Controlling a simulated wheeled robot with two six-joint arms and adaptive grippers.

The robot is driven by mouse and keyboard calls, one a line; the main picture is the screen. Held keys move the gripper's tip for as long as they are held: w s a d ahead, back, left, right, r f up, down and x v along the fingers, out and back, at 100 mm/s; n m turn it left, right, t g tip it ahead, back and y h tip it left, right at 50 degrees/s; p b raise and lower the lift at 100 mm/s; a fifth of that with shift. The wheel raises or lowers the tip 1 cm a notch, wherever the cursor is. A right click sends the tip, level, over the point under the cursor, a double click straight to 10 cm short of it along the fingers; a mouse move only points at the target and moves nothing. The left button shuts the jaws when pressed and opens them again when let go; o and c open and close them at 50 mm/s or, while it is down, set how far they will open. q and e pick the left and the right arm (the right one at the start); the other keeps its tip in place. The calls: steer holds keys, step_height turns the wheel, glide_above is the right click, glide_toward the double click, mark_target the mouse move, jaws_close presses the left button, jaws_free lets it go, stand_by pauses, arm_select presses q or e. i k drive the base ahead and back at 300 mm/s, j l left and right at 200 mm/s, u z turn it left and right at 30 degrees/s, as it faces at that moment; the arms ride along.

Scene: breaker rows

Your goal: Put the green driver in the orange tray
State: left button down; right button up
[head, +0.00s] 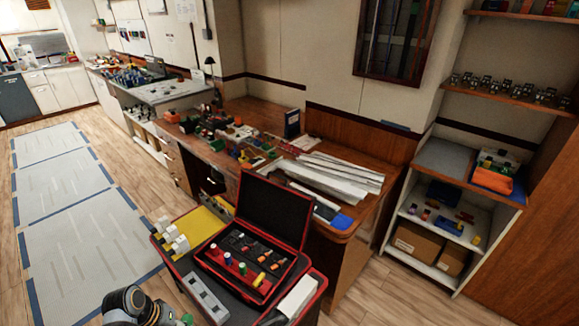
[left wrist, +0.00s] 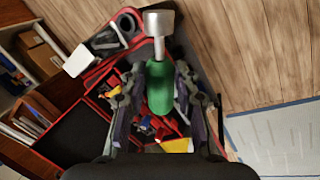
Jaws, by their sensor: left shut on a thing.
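My left gripper (left wrist: 158,78) is shut on a green driver (left wrist: 160,92) with a green handle and a silver metal end pointing away from the wrist. In the head view a bit of the driver's green handle (head: 187,319) shows at the bottom edge, beside my left arm. It is held over the floor side of the cart. An orange tray-like thing (head: 492,179) sits on the white shelf unit at the right; its inside is hard to see. My right gripper is not in view.
An open black-and-red case (head: 207,262) with several coloured-handled tools stands on the red-rimmed cart, its lid raised. White blocks (head: 172,238) stand on a yellow panel to its left. A cluttered wooden desk (head: 350,209) is behind. Floor at the left is clear.

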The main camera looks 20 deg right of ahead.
mark_target(492, 181)
steer(key=i+l, duration=0.1)
steer(key=l, duration=0.65)
steer(key=i+l+u, duration=0.15)
steer(key=l, duration=0.6)
steer(key=k, duration=0.05)
